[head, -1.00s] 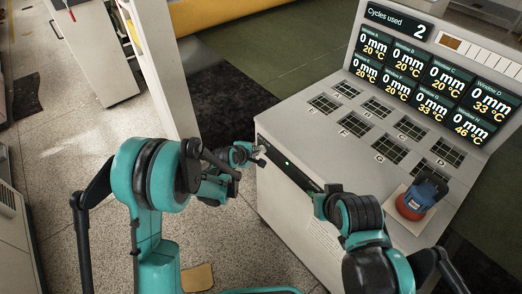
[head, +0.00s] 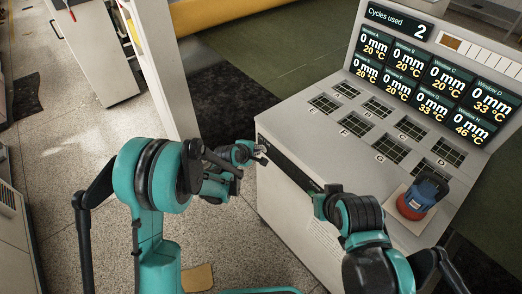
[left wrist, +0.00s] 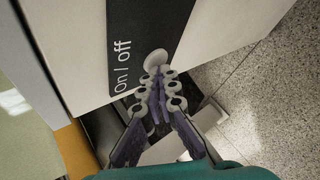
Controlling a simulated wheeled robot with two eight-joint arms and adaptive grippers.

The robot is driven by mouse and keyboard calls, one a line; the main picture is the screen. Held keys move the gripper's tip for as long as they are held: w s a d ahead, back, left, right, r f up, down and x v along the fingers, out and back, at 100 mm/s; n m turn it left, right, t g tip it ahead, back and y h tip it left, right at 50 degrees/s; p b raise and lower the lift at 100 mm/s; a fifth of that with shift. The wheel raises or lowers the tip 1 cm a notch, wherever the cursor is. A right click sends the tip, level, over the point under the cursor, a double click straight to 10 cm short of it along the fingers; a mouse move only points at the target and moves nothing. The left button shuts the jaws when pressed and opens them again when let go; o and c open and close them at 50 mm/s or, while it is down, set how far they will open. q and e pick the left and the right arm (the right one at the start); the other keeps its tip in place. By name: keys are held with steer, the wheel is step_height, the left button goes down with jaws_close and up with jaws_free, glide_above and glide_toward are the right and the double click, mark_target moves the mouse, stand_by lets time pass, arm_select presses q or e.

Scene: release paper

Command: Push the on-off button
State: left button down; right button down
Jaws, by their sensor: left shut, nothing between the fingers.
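The on-off button is a pale round knob (left wrist: 155,60) on a dark panel (left wrist: 128,38) marked "On / off" in the left wrist view. My left gripper (left wrist: 157,80) is shut and empty, with its fingertips right at the button's lower edge; they seem to touch it. In the head view, my left gripper (head: 262,154) is at the left end of the dark front strip (head: 290,163) of the grey machine (head: 283,200). The button itself is hidden there behind the fingers. No light shows on the strip.
The machine's top has several gridded windows (head: 393,150) and a display (head: 432,72) reading "Cycles used 2". A red and blue device (head: 416,203) stands on a pad at the right. My right arm is close to the machine's front. Speckled floor lies open at the left.

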arm_select(q)
steer(key=shift+s, duration=0.2)
stand_by(0.3)
steer(key=s+a, duration=0.3)
steer(key=a, duration=0.2)
steer(key=shift+s, duration=0.25)
stand_by(0.4)
steer(key=s+a+r+m+y, duration=0.2)
steer(key=s+a+r+m, duration=0.5)
steer(key=s+r, duration=0.4)
steer(key=s+a+r+m+y, duration=0.1)
steer(key=s+a+r+m, duration=0.1)
steer(key=s, duration=0.6)
steer(key=s+a+r+m+g+y, duration=0.1)
steer(key=s+a+r+m+y, duration=0.1)
steer(key=s+a+m, duration=0.3)
steer(key=s+a, duration=0.1)
steer(key=s, duration=0.2)
steer(key=shift+a, duration=0.4)
